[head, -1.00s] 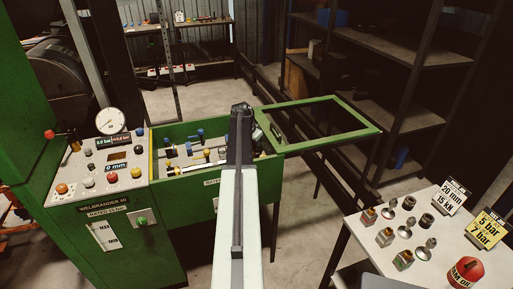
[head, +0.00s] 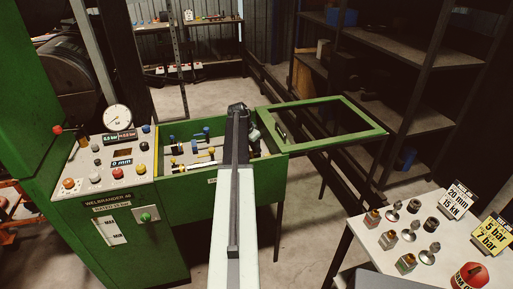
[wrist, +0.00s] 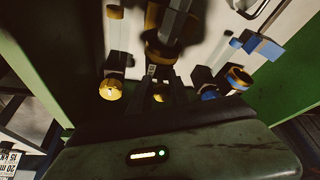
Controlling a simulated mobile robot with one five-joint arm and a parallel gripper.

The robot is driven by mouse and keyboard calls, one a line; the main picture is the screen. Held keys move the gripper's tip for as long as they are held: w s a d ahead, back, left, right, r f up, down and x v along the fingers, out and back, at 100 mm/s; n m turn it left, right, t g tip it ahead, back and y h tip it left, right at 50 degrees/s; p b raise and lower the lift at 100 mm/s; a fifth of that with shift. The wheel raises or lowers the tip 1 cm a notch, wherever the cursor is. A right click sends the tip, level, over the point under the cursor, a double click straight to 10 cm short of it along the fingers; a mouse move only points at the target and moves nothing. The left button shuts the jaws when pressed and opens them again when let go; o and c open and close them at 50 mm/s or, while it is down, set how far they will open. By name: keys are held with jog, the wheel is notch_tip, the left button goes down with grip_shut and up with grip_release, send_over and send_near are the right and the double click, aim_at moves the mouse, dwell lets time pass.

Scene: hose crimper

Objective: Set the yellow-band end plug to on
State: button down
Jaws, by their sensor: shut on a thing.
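The green trough (head: 222,184) of the machine holds several fittings with yellow and blue parts on its pale floor. My arm reaches over it in the head view and hides part of the inside; the fingers are hidden there. In the wrist view my gripper (wrist: 161,92) is shut on a dark part with a yellow end, which looks like the yellow-band end plug (wrist: 158,52). Its dark body with a yellow band lies just beyond the fingers. Another yellow-ended fitting (wrist: 110,90) is at left, and a blue-and-yellow fitting (wrist: 236,80) is at right, both apart from the fingers.
The control panel (head: 106,160) with gauge, buttons and displays is left of the trough. An open green frame lid (head: 345,149) juts out to the right. A table (head: 372,240) with several fittings and signs stands at right front. Shelves stand behind.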

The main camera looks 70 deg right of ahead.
jog(key=c, duration=1.3)
grip_release()
jog(key=shift+w+a, duration=0.15)
jog(key=shift+w, duration=0.2)
jog(key=shift+o, duration=0.2)
jog(key=shift+s, duration=0.25)
jog(key=shift+r+p, duration=0.3)
jog(key=p+v, duration=0.6)
jog(key=v, duration=0.1)
jog(key=shift+p, duration=0.3)
